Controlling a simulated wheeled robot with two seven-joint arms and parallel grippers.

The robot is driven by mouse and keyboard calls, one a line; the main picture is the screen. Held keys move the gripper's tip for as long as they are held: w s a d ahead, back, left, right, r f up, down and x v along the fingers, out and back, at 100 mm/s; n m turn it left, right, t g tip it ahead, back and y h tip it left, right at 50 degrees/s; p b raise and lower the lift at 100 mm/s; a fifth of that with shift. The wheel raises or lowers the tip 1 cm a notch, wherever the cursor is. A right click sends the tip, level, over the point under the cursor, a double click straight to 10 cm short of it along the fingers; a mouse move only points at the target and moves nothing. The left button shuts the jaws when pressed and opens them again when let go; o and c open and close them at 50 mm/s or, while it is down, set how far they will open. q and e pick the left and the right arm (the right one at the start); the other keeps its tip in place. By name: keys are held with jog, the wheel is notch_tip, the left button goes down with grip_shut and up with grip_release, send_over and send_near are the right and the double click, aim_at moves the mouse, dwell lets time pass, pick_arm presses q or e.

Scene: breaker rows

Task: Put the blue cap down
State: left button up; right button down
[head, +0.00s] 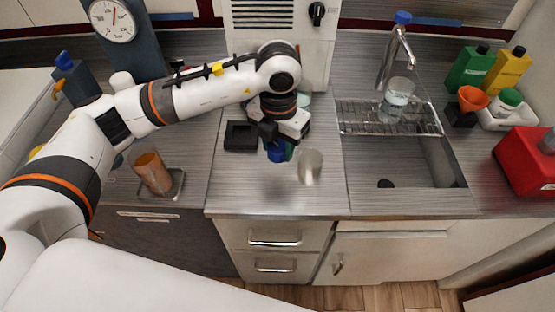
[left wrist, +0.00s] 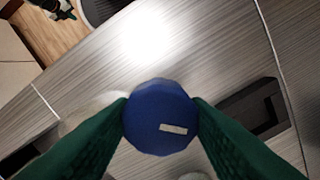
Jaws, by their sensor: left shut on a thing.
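My left gripper (head: 281,147) reaches over the middle of the counter, pointing down. It is shut on the blue cap (head: 277,153), which shows low between the fingers. In the left wrist view the green fingers (left wrist: 160,112) press the blue cap (left wrist: 161,122) from both sides; the cap is round with a pale mark on its face. I cannot tell how far the cap is above the counter (head: 245,190). A green and black part at the top left corner of the left wrist view may be my right gripper; its jaws are unclear.
A black tray (head: 241,136) lies just left of the gripper, and a pale cup (head: 310,167) stands close on its right. The sink (head: 400,165) with its rack is further right. The counter's front strip is clear.

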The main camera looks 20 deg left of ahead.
aim_at(278, 160)
pick_arm(q)
notch_tip(278, 160, down, 5)
jog(key=shift+f+p, duration=0.15)
jog(key=shift+p, duration=0.2)
jog(key=shift+f, duration=0.1)
jog(key=shift+f+b, duration=0.15)
jog(key=shift+b, duration=0.15)
jog(key=o, duration=0.6)
jog(key=shift+o, duration=0.2)
jog(key=shift+r+p, duration=0.35)
notch_tip(278, 160, up, 12)
jog(key=p, duration=0.6)
